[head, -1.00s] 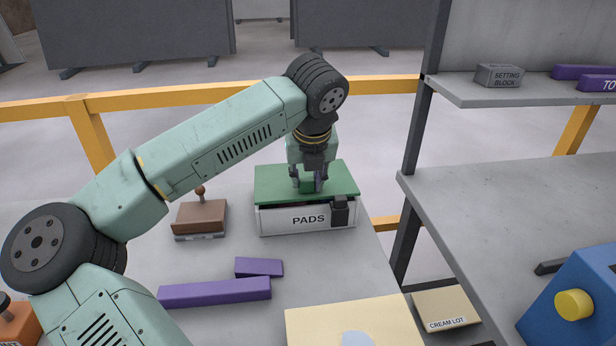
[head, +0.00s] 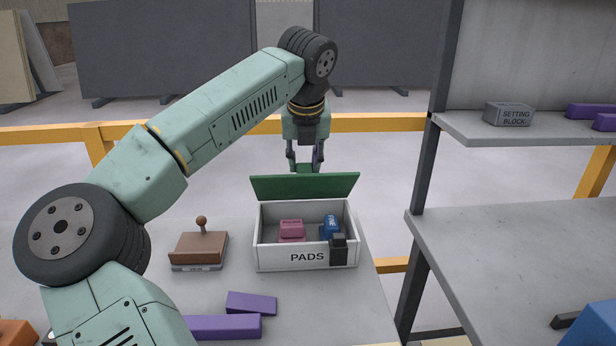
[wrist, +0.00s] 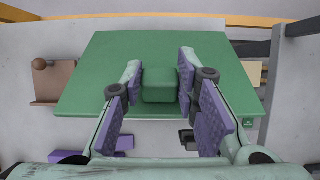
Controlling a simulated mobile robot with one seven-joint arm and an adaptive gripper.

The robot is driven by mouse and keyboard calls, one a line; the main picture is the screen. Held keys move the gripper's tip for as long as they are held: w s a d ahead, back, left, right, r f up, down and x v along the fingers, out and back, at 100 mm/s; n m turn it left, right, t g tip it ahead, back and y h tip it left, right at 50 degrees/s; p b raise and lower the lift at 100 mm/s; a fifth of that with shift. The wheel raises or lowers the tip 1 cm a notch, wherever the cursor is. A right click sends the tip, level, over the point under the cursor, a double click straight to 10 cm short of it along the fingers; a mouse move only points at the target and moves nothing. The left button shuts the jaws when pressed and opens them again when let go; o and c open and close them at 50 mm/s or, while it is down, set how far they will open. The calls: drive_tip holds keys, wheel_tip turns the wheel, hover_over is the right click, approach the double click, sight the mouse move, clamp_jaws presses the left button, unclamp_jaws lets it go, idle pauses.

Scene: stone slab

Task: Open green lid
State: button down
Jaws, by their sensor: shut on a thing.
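The green lid (head: 305,187) stands tilted up along the back of the white PADS box (head: 285,256), with its dark underside facing the head camera. The lid's rear edge against the box is hard to make out.
Inside the box lie pink blocks (head: 291,229) and a blue item (head: 331,224). A black latch (head: 338,250) is on its front right. A brown handled block (head: 198,248) stands left, purple bars (head: 222,327) in front. A grey shelf unit (head: 510,195) rises at the right.

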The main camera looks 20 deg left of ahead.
drive_tip(key=w+a+r+p, duration=0.1)
drive_tip(key=w+a+p, duration=0.1)
drive_tip(key=w, duration=0.3)
drive_tip(key=shift+w+a, duration=0.15)
drive_tip(key=shift+w, duration=0.1)
drive_tip(key=shift+r, duration=0.1)
idle(0.3)
drive_tip(key=c, duration=1.3)
unclamp_jaws()
drive_tip(key=shift+o, duration=0.3)
drive_tip(key=v, duration=1.2)
